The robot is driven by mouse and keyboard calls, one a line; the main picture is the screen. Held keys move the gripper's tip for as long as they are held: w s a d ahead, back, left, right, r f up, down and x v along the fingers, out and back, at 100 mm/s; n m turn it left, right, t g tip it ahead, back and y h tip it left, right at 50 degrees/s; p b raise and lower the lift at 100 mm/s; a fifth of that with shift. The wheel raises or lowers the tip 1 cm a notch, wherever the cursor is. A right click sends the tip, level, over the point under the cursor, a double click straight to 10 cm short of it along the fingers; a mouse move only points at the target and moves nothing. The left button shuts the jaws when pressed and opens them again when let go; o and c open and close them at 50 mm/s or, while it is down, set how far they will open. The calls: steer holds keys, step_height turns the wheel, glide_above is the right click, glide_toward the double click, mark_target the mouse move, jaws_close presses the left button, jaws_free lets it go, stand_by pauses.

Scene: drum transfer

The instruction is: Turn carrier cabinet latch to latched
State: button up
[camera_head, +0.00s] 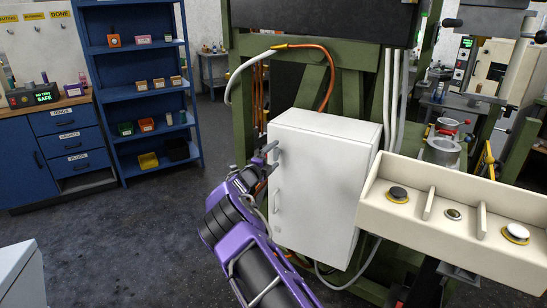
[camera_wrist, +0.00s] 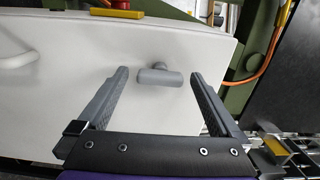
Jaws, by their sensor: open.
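The white carrier cabinet (camera_head: 322,185) is shut, its door facing left in the head view. Its grey latch (camera_wrist: 160,77) shows in the wrist view as a short bar on a round stem, lying roughly level across the picture. My gripper (camera_wrist: 158,82) is open, with one finger on each side of the latch and a visible gap to both ends of the bar. In the head view my gripper (camera_head: 268,155) is at the upper part of the door and hides most of the latch.
A pale door handle (camera_head: 277,200) is below the latch. A control box with buttons (camera_head: 455,215) juts out to the right of the cabinet. A green frame (camera_head: 244,100) with an orange cable (camera_head: 328,75) stands behind. Open floor (camera_head: 120,225) lies to the left.

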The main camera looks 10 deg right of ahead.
steer(key=v, duration=1.7)
steer(key=shift+a, duration=0.2)
steer(key=shift+s, duration=0.1)
